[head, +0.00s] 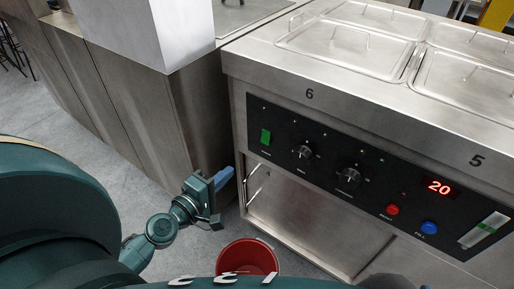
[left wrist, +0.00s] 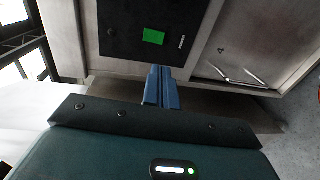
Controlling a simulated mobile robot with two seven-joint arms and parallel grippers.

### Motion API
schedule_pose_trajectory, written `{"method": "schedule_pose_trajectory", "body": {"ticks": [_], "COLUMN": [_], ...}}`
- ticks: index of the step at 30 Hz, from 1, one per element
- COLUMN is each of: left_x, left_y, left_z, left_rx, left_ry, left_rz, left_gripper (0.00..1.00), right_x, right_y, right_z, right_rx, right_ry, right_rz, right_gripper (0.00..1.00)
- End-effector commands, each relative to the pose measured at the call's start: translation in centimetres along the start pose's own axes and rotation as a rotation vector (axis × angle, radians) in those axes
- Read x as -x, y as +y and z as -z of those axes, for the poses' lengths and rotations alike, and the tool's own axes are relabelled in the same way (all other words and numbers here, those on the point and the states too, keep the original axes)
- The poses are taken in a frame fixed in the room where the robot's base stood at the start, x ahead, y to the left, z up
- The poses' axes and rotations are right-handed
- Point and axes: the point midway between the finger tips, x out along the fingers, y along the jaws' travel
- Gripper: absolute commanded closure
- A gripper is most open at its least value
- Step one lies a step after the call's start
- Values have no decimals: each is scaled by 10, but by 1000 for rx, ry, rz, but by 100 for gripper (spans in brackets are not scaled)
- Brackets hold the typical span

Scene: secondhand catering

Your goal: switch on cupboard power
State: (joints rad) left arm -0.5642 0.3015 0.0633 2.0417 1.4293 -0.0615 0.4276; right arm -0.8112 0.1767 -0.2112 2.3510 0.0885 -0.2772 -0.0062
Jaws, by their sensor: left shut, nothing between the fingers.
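The steel heated cupboard has a black control panel (head: 330,165) along its front. At the panel's left end is a green rocker switch (head: 265,137), which also shows in the left wrist view (left wrist: 153,37). Which way the rocker is set cannot be told. My left gripper (head: 224,178) is shut and empty, in front of the cupboard, lower than the green switch and to its left. In the left wrist view its blue fingers (left wrist: 161,88) point toward the panel, just below the green switch, apparently apart from it. My right gripper is not in view.
Two black knobs (head: 303,152), a red button (head: 392,210), a blue button (head: 429,228) and a lit red display reading 20 (head: 439,187) are on the panel. A red bucket (head: 247,258) stands on the floor below. Lidded pans (head: 345,45) fill the top.

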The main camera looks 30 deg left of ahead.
Motion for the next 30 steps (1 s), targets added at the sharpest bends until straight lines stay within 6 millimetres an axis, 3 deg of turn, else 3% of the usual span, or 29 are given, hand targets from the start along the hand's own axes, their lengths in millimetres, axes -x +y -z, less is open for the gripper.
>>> {"method": "schedule_pose_trajectory", "body": {"ticks": [8, 21, 30], "left_x": [-16, -104, -137], "left_y": [3, 2, -1], "left_z": [0, -1, -1], "left_rx": [-1, -1, -3], "left_ry": [1, -1, -2], "left_rz": [-2, -1, 1], "left_gripper": [100, 100, 100], "right_x": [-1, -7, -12], "right_y": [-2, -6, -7], "right_z": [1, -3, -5], "right_rx": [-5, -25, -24], "right_ry": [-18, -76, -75], "right_rz": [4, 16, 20], "right_gripper": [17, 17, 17]}}
